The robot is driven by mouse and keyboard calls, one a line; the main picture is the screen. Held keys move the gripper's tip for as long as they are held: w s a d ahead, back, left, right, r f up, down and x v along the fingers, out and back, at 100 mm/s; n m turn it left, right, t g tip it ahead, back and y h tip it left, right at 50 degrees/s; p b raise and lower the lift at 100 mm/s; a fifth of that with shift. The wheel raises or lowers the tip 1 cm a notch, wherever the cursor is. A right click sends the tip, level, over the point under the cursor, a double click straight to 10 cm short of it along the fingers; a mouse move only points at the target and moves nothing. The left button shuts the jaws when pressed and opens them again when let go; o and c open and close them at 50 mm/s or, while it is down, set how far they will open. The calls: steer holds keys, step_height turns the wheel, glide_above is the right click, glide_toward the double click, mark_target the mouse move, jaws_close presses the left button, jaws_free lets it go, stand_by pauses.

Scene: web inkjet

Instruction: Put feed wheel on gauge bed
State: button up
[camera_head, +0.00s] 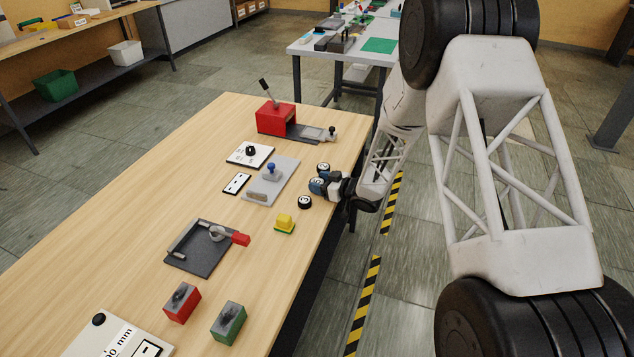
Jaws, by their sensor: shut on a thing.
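My gripper (320,187) is low over the right edge of the wooden table, its fingers shut on a small dark wheel with a pale face. The fingers and arm hide much of this wheel. Two similar black wheels with white faces are close by: one (323,168) just behind the gripper and one (304,202) just in front of it. A light grey plate with a blue-knobbed fixture, which looks like the gauge bed (285,178), lies to the left of the gripper, apart from it. I cannot tell which wheel is the feed wheel by its marking.
A red lever press (276,120) stands behind. Red (182,304) and green (229,323) blocks stand in front.

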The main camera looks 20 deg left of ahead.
steer(key=shift+a, duration=0.6)
steer(key=shift+f, duration=0.3)
steer(key=o, duration=1)
steer(key=shift+v, duration=3.95)
steer(key=shift+r, duration=0.2)
